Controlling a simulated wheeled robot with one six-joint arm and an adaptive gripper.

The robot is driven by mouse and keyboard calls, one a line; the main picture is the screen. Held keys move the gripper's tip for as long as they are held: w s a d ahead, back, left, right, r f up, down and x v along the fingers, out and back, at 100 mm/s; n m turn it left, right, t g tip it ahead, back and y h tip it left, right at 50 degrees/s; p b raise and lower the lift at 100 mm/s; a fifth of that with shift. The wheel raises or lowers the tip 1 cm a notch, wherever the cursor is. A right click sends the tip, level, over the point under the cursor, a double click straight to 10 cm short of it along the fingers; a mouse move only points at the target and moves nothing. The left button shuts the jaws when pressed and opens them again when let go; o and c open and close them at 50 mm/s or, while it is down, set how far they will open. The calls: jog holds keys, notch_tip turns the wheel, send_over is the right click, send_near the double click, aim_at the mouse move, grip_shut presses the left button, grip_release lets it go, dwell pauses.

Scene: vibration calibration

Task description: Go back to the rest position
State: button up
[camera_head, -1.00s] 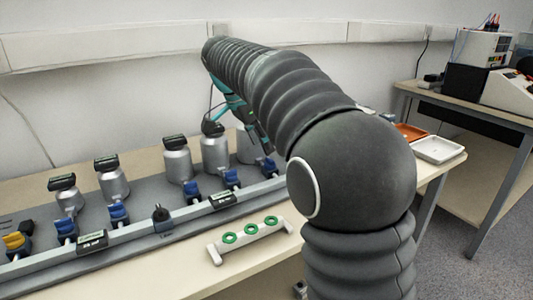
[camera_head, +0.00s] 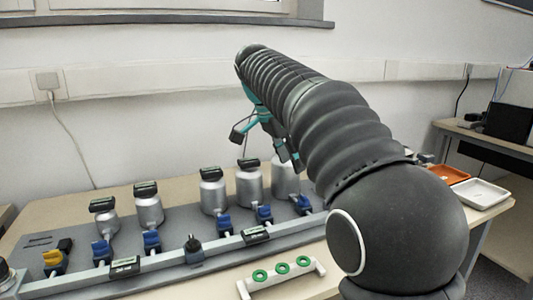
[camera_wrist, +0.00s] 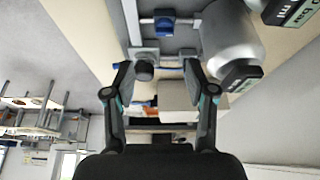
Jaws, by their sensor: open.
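My gripper (camera_wrist: 160,75) is open and empty in the wrist view, its two fingers spread apart. The wrist view shows a silver canister (camera_wrist: 228,38) with a dark display at the upper right and a blue valve handle (camera_wrist: 164,22) at the top. In the head view, my gripper (camera_head: 290,158) is partly hidden behind my arm and shows above the back of the bench, in front of the rightmost canisters. The calibration rig (camera_head: 215,262) carries several silver canisters (camera_head: 213,194) with dark displays and several blue valve handles (camera_head: 224,224).
A white holder with green rings (camera_head: 281,273) lies in front of the rig. An orange tray (camera_head: 449,174) and a white tray (camera_head: 481,193) sit at the bench's right end. A second table (camera_head: 490,146) stands at the right. The wall is behind the rig.

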jog(key=s+d+f+n+t+y, duration=0.1)
jog(key=s+f+n, duration=0.2)
jog(key=s, duration=0.3)
jog(key=s+d+f+n+t+y, duration=0.1)
jog(key=s+d+f+n, duration=0.1)
jog(key=s, duration=0.5)
jog(key=s+d+f+n+t+y, duration=0.1)
jog(key=s+f+n, duration=0.4)
jog(key=s, duration=0.2)
jog(key=shift+s+d, duration=0.25)
jog(key=shift+d, duration=0.05)
jog(key=s+f+n+t+y, duration=0.1)
jog(key=s+f+n, duration=0.2)
jog(key=s+f, duration=0.5)
jog(key=shift+f+n, duration=0.4)
dwell(4.5)
